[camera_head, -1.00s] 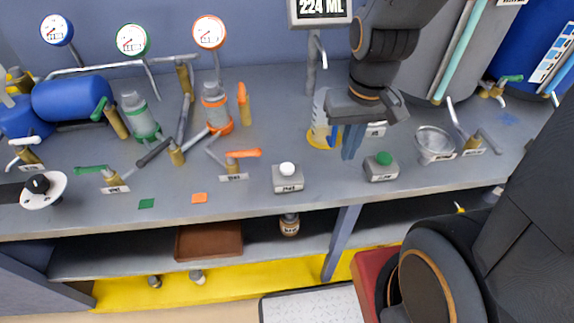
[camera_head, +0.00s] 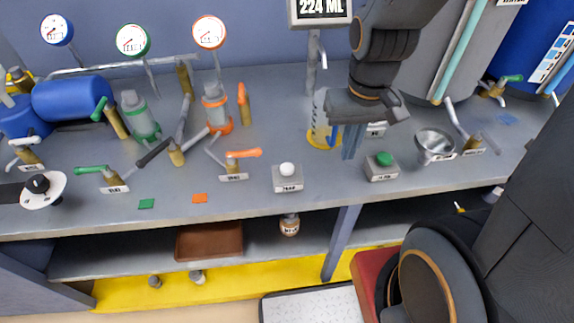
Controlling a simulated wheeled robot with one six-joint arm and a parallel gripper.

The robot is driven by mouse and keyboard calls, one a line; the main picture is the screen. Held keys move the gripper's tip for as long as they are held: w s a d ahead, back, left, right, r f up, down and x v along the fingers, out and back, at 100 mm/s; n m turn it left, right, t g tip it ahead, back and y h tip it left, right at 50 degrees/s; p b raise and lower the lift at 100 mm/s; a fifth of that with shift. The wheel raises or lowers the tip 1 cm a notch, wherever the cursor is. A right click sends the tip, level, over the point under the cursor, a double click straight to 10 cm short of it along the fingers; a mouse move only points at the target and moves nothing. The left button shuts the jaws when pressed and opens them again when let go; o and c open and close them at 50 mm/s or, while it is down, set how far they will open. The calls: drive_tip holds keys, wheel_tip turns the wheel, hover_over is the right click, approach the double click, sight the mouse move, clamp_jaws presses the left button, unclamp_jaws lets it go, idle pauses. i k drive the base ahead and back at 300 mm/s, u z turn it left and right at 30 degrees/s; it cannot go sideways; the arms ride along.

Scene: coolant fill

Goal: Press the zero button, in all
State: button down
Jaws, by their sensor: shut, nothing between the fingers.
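A small grey box with a white round button (camera_head: 287,169) stands near the front of the bench. A similar box with a green button (camera_head: 384,159) stands to its right. Both have labels too small to read with certainty. The display (camera_head: 321,9) above the bench reads 224 ML. My gripper (camera_head: 349,142) points down above the bench between the two boxes, with its blue fingers in front of a clear cylinder (camera_head: 320,112) on a yellow base. The fingers are shut and hold nothing. They appear apart from both buttons. The gripper partly hides the cylinder.
A metal funnel (camera_head: 434,145) and brass valves stand to the right. An orange-handled valve (camera_head: 238,162) is left of the white button. Gauges, a blue tank (camera_head: 73,98) and pipes fill the left. The bench front (camera_head: 240,198) near the white button is clear.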

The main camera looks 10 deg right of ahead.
sight(286, 169)
drive_tip(key=k, duration=0.5)
drive_tip(key=z, duration=1.95)
drive_tip(key=k, duration=1.3)
drive_tip(key=u, duration=1.8)
drive_tip(key=i, duration=0.5)
drive_tip(key=u, duration=0.1)
